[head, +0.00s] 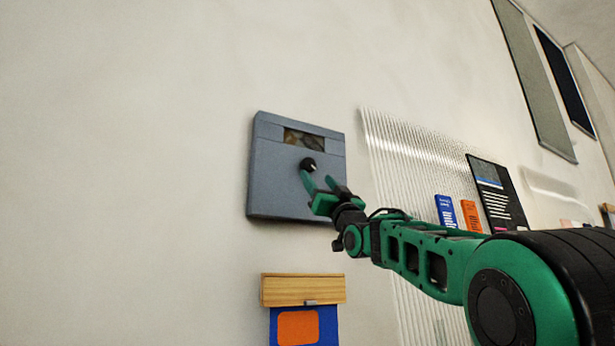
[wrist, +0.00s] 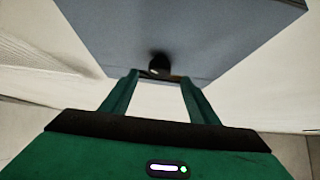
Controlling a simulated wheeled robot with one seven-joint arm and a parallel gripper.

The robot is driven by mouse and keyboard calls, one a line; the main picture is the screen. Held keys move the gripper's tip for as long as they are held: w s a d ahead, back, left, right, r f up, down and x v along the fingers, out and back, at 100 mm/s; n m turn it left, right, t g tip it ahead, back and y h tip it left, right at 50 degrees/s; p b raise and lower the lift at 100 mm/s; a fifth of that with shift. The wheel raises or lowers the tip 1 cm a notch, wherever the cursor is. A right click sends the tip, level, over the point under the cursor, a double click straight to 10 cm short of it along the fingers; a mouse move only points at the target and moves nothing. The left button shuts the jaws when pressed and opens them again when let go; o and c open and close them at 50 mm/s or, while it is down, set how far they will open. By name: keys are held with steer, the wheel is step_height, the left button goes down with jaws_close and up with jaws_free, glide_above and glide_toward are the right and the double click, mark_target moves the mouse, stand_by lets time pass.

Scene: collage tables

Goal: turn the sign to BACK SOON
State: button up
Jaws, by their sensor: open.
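The sign is a blue-grey box (head: 275,180) on the wall, with a small window (head: 305,139) near its top. The window shows a brownish, blurred patch, and I cannot read any words in it. A round black knob (head: 312,165) sits below the window. My gripper (head: 317,178) is open in front of the box, its green fingers close to the knob. In the wrist view the knob (wrist: 159,64) lies just beyond and between the two fingertips (wrist: 158,76) of my gripper. I cannot tell whether a finger touches it.
A wooden strip (head: 303,289) with a blue and orange piece (head: 298,327) hangs below the box. To the right are a ribbed clear panel (head: 400,165), blue and orange cards (head: 445,211) and a dark poster (head: 497,192). The wall left of the box is bare.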

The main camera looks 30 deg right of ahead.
mark_target(310, 169)
steer(key=shift+x, duration=3.55)
steer(key=shift+c, duration=0.3)
steer(key=c, duration=1)
